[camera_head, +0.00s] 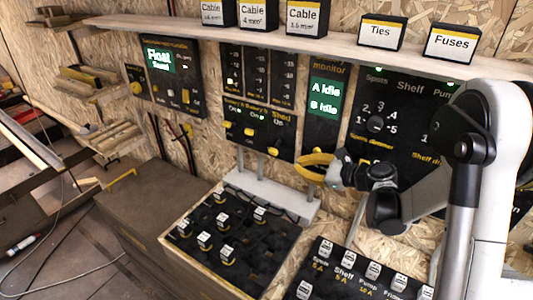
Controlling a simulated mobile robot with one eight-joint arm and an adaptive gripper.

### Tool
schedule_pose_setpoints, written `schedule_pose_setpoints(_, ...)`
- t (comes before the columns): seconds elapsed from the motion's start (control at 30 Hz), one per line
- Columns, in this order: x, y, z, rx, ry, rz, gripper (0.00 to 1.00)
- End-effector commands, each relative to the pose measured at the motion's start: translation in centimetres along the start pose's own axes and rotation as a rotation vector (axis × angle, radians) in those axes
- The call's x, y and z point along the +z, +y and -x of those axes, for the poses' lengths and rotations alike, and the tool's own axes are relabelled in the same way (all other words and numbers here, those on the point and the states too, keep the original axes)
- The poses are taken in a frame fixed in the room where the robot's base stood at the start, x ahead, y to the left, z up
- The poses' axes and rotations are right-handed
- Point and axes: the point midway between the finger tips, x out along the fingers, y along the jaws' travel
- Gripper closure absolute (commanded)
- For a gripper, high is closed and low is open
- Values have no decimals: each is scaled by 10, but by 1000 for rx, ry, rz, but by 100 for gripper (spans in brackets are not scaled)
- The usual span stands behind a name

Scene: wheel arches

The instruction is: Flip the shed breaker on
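The breaker panel (259,128) is a black board on the wall, left of centre, labelled for Battery A, Battery B and Shed. The shed breaker (275,150) is the rightmost of its yellow switches, under the word Shed. My gripper (304,165) comes in from the right, with yellow finger parts, just right of the panel's lower right corner. It looks apart from the shed breaker. Whether its fingers are open or closed is unclear. Nothing is visibly held.
A monitor (323,100) reading "A Idle, B Idle" hangs right of the panel. A grey ledge (268,194) with posts stands below. A board of labelled plugs (226,240) lies in front. A shelf (300,38) with labelled boxes runs above.

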Motion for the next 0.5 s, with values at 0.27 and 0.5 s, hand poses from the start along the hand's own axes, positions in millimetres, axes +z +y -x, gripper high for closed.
schedule_pose_setpoints(0.27,0,0,0,0,0,0,100)
schedule_pose_setpoints(0.5,-1,1,-20,3,-1,2,100)
